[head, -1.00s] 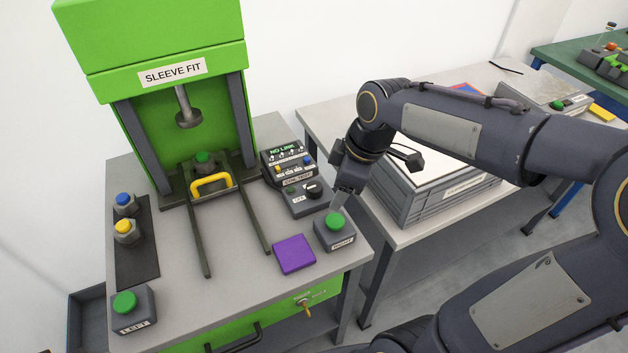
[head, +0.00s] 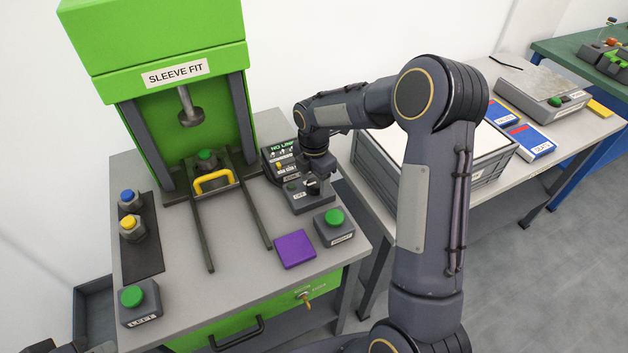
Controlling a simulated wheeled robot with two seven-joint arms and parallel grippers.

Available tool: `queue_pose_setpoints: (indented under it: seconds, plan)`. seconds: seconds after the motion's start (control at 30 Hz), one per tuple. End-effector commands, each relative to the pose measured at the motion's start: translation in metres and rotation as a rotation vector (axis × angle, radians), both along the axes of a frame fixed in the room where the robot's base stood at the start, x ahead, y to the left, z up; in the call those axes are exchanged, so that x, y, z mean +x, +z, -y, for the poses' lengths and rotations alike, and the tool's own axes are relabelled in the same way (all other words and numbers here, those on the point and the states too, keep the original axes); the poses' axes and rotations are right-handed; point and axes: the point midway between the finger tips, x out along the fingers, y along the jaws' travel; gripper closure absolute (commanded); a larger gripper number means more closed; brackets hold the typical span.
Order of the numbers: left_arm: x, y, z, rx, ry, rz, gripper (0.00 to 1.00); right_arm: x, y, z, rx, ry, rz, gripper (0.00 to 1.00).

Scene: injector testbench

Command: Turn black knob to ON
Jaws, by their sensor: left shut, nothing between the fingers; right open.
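The black knob (head: 312,185) is on a small grey box with an OFF label (head: 298,195), in front of the coil test panel (head: 279,160) on the press bench. My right gripper (head: 314,178) points down over the knob, open, with its fingers around or just above it. The gripper hides much of the knob, so its pointing direction and any contact cannot be told. My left gripper (head: 80,348) barely shows at the bottom left edge, shut and empty, mostly cut off.
The green SLEEVE FIT press (head: 155,50) stands behind. A green RIGHT button box (head: 335,228) and a purple pad (head: 295,250) lie in front of the knob box. A LEFT button box (head: 140,303) is at the front left. A grey crate (head: 480,165) stands on the right table.

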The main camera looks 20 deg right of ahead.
Motion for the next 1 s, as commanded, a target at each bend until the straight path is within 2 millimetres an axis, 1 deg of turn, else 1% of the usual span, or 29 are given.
queue_pose_setpoints:
  seconds: [0.03,0.13,0.4,0.73,0.77,1.0]
  plan:
    - [0.0,0.0009,-0.0001,0.0,0.0,0.0,1.0,-0.0005,-0.0047,0.0,-0.001,0.0,-0.002,0.4]
    - [0.0,0.0012,-0.0001,0.0,0.0,0.0,1.0,-0.0003,-0.0103,-0.0002,0.0,-0.001,0.0,0.4]
    - [0.0,0.0011,0.0,0.0,0.0,0.0,1.0,-0.0002,-0.0116,-0.0002,0.0,-0.001,0.001,0.4]
    - [0.0,0.001,0.0,0.0,0.0,0.0,1.0,-0.0002,-0.0113,-0.0003,0.001,-0.002,0.001,0.83]
    - [0.0,0.0011,0.0,0.0,0.0,0.0,1.0,-0.0002,-0.0113,-0.0003,0.001,-0.002,0.001,0.84]
    - [0.0,-0.0001,-0.0001,0.0,0.0,0.0,1.0,0.0,-0.0115,-0.0003,0.001,-0.025,0.001,0.84]
